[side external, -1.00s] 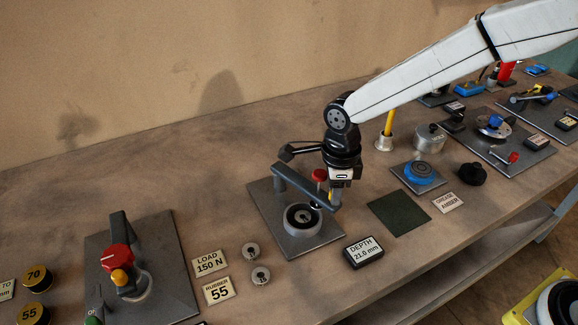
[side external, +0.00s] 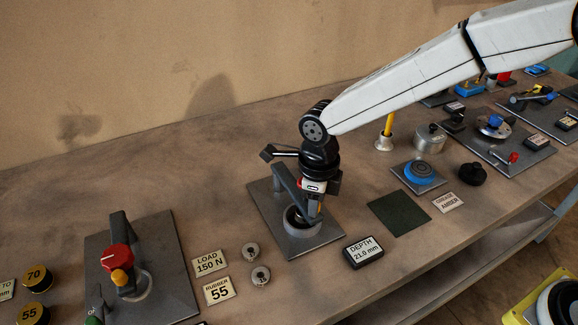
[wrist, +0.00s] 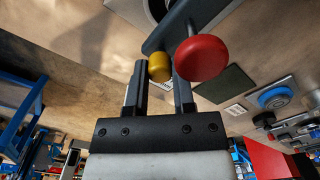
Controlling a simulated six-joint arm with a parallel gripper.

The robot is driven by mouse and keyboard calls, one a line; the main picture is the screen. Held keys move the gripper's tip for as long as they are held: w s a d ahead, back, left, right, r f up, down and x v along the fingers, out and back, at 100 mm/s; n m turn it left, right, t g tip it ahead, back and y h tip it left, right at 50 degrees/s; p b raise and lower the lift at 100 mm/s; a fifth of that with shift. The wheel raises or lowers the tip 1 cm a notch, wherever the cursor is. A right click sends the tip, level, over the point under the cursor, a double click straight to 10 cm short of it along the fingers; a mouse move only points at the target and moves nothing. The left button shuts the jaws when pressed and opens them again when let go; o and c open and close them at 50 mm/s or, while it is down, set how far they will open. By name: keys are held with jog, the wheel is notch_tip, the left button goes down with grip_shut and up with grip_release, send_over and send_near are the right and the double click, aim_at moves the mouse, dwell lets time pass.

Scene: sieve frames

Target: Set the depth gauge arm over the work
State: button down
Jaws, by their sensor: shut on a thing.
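The depth gauge stands on a grey plate (side external: 262,211). Its dark swing arm (side external: 287,187) reaches from a post at the back toward the front, above the pale ring-shaped work (side external: 297,228). My gripper (side external: 318,212) is at the arm's free end, pointing down, and hides part of the arm and ring. In the wrist view, a small yellow knob (wrist: 159,66) on the bar (wrist: 180,25) sits between my fingers, which are shut on it. A larger red knob (wrist: 202,57) stands beside it. A black display (side external: 363,252) reads DEPTH 21.0 mm.
To the right are a dark green mat (side external: 398,212), a GREASE AMBER card (side external: 448,203) and a blue round pad (side external: 418,173). To the left are two small washers (side external: 261,276), label cards (side external: 218,290) and a press with a red knob (side external: 117,258).

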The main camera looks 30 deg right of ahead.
jog(key=shift+c, duration=2.2)
grip_release()
jog(key=shift+r, duration=0.15)
jog(key=shift+r, duration=3.8)
jog(key=shift+d, duration=0.15)
jog(key=s+d+f+n+t, duration=0.1)
jog(key=s+d+f+n, duration=0.1)
jog(key=s+d+n, duration=0.2)
jog(key=s+d+f+n, duration=0.2)
jog(key=s+d+n, duration=0.2)
jog(key=d+n, duration=0.7)
jog(key=s+d+f+n+t, duration=0.1)
jog(key=s+d+f+n, duration=0.1)
jog(key=s+d+n, duration=0.2)
jog(key=d+n, duration=0.3)
jog(key=n, duration=0.4)
jog(key=shift+d+f+n+t, duration=0.25)
jog(key=shift+n+t, duration=0.05)
jog(key=shift+n, duration=0.1)
